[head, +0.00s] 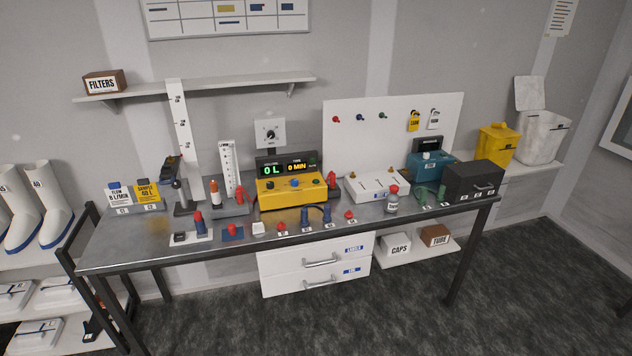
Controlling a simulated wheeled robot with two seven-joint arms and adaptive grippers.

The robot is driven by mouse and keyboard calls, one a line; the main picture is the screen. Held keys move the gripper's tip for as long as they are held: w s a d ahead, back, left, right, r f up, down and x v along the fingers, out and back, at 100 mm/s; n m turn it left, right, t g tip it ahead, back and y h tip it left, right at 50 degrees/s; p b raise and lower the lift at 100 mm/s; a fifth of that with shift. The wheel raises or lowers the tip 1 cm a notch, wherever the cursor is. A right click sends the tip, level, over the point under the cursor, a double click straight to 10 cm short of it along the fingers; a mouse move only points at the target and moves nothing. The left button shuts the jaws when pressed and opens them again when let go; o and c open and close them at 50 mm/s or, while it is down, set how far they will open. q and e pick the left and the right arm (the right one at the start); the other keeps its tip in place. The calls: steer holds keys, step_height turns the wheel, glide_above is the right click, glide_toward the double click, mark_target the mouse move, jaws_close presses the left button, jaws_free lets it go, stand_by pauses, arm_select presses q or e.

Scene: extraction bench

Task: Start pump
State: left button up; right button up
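A yellow unit (290,199) stands at the middle of the metal bench. Its black display (286,168) reads 0 L and 0 MIN. Its sloped top carries a few small round controls, one of them blue (295,183); their markings are too small to read. A red fitting (331,180) is at its right side and another red part (239,193) is at its left. A teal device (431,164) with a dark panel stands at the bench's right rear; I cannot tell which unit is the pump. Neither of my grippers is in view.
Small parts, including a red one (349,215), line the front of the bench (130,258). Cards (148,191) and a flow stand are left. The left front corner is clear.

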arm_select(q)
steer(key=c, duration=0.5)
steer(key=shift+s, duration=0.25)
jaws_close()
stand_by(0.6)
